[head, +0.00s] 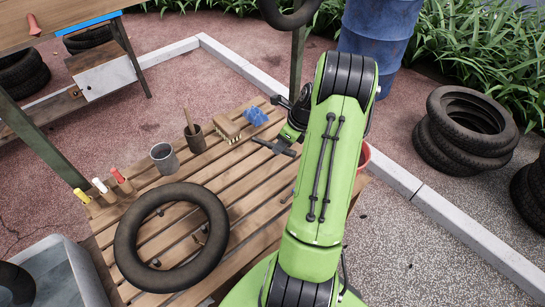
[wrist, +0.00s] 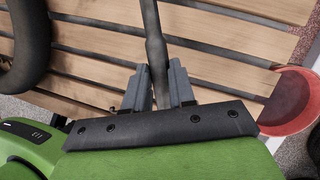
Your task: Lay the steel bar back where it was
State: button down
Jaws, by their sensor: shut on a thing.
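The steel bar (wrist: 153,40) is a long, dark grey rod in the wrist view. It runs from the top edge down between the two fingers of my gripper (wrist: 158,88), which is shut on it. The wooden slatted table (wrist: 90,42) lies beyond the bar; I cannot tell whether the bar touches it. In the head view my gripper (head: 276,147) is over the right part of the slatted table (head: 235,180), partly covered by my green arm.
A black inner tube (head: 124,242) lies on the table's left front. A grey cup (head: 164,158), a brown pot (head: 195,139), a brush (head: 228,124) and a blue cloth (head: 256,116) stand behind it. A red bucket (wrist: 290,100) is at the right. Slats between tube and gripper are mostly clear.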

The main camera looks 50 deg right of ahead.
aim_at(277, 164)
notch_tip(277, 164, down, 6)
jog(key=shift+f+b, duration=0.2)
jog(key=shift+b, duration=0.45)
jog(key=shift+f, duration=0.1)
jog(key=shift+f, duration=0.15)
jog(key=c, duration=1.2)
grip_release()
jog(key=shift+s+f, duration=0.15)
